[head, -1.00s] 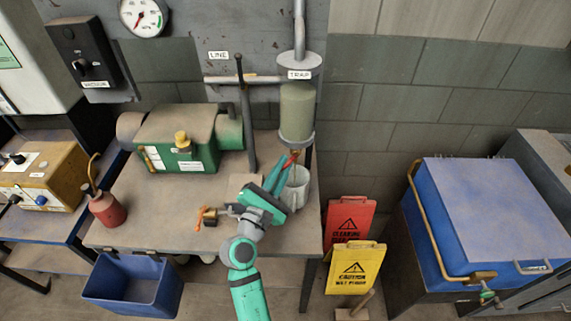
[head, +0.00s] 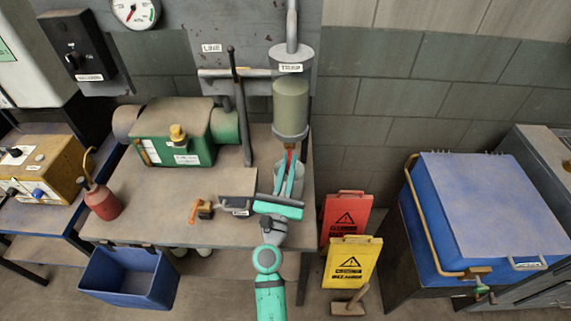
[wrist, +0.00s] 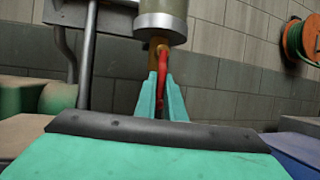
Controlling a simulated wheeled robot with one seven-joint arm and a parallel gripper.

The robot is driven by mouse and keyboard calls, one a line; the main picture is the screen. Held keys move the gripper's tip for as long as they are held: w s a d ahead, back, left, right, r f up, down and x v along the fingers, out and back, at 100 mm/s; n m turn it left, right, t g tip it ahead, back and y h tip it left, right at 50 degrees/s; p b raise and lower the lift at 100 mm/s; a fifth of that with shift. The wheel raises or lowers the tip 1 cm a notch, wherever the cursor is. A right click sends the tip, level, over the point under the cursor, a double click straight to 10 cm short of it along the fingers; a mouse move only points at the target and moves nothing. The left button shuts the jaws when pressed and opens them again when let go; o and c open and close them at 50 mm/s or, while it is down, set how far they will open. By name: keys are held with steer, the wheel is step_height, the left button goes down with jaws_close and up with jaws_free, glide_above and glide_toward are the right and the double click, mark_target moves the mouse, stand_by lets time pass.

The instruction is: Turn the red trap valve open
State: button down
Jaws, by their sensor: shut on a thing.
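The red trap valve handle (head: 291,154) sits below the trap, a pale green cylinder (head: 291,106) with a grey collar. In the wrist view the red handle (wrist: 162,82) hangs nearly straight down from a brass fitting (wrist: 154,60) under the trap (wrist: 161,8). My gripper (head: 290,168) is shut on the handle. Its two teal fingers (wrist: 162,92) stand on either side of the handle in the wrist view. The fingers partly hide the handle's lower end.
A dark upright lever (head: 242,115) and a green pump (head: 178,137) are to the left. An orange-handled valve (head: 203,209) lies near the bench front. Red (head: 345,214) and yellow signs (head: 352,264) stand right.

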steer(key=shift+d+f+n+y, duration=0.15)
steer(key=shift+n+y, duration=0.15)
steer(key=shift+n, duration=0.2)
steer(key=c, duration=1.8)
jaws_free()
steer(key=shift+c, duration=0.2)
steer(key=shift+s, duration=0.1)
steer(key=v, duration=1)
steer(key=shift+s+f, duration=0.2)
